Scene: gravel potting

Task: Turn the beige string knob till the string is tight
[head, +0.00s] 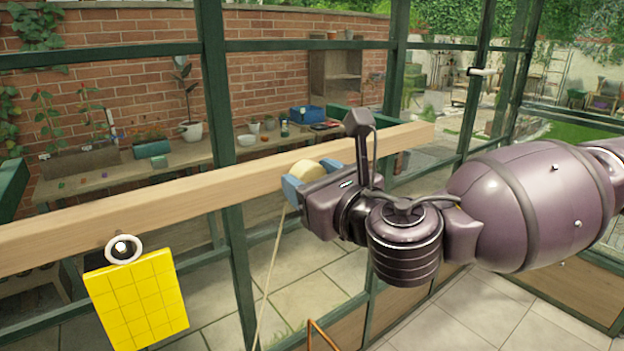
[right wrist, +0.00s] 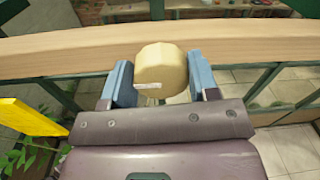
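The beige string knob (head: 306,170) sits on the front of the wooden beam, and its rounded, faceted end shows in the right wrist view (right wrist: 161,68). My right gripper (head: 304,183) is at the knob, with one blue finger on each side of it. A thin pale string (head: 272,270) hangs from the knob area, runs down, slightly to the left, and leaves the picture at the bottom. It looks nearly straight. My left gripper is not in view.
The wooden beam (head: 120,222) runs across in front of the green-framed glass. A yellow gridded card (head: 138,302) hangs below it at the left, by a white ring (head: 123,249). A bench with pots stands behind the glass. The tiled floor below is mostly clear.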

